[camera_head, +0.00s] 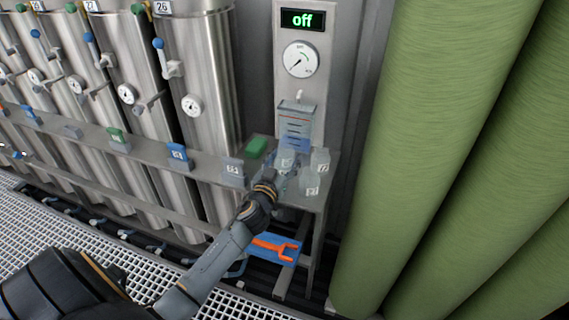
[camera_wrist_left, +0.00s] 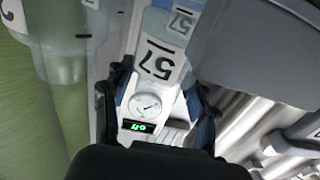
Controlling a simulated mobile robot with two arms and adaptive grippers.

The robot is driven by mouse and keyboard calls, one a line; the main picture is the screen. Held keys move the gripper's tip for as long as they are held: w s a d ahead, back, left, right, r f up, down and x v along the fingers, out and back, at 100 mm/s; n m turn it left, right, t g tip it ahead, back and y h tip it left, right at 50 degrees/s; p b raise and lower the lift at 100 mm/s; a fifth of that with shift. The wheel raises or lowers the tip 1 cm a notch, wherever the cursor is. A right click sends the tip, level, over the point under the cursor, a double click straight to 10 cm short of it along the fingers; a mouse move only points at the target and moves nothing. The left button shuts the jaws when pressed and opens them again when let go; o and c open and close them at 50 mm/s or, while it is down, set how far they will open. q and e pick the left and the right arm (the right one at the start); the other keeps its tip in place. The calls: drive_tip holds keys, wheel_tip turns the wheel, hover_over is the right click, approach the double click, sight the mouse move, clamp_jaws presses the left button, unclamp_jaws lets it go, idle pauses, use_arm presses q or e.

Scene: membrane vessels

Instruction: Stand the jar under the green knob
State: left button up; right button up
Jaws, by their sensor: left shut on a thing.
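My left gripper (camera_head: 280,181) reaches in to the bench below the gauge panel. It is shut on a small pale jar (camera_head: 287,159); the jar's label, 57, shows large between the fingers in the left wrist view (camera_wrist_left: 158,62). The jar's base is hidden, so I cannot tell whether it touches the bench. Green knobs show at the top left, one between the vessels (camera_head: 137,8) and another farther left (camera_head: 70,8). A green block-like piece (camera_head: 118,137) is on the rail. I cannot tell which one the task means. My right gripper is not in view.
Two more labelled jars (camera_head: 320,160) (camera_head: 312,185) stand close to the gripper. A graduated container (camera_head: 295,122) stands behind, below the gauge (camera_head: 300,59) and the display reading off (camera_head: 303,20). A green block (camera_head: 257,147) lies left. Green columns (camera_head: 430,130) stand right.

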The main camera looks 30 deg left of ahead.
use_arm(q)
drive_tip(key=s+d+r, duration=0.3)
drive_tip(key=s+r, duration=0.8)
drive_tip(key=s, duration=0.3)
drive_tip(key=s+d+f+m+h, duration=0.1)
drive_tip(key=s+d+f+h, duration=0.1)
drive_tip(key=s+d+f, duration=0.2)
drive_tip(key=d+p, duration=0.1)
drive_tip(key=d, duration=0.2)
drive_tip(key=shift+s+d+f+m+h, duration=0.15)
drive_tip(key=shift+d+f+m+h, duration=0.1)
drive_tip(key=shift+f+m+h, duration=0.05)
drive_tip(key=shift+m+t+h, duration=0.3)
drive_tip(key=shift+m+h, duration=0.3)
drive_tip(key=shift+h, duration=0.3)
drive_tip(key=s+d, duration=0.3)
drive_tip(key=d, duration=0.2)
drive_tip(key=s+d, duration=0.2)
drive_tip(key=d, duration=0.1)
drive_tip(key=shift+s+d+f, duration=0.15)
drive_tip(key=shift+s, duration=0.15)
clamp_jaws()
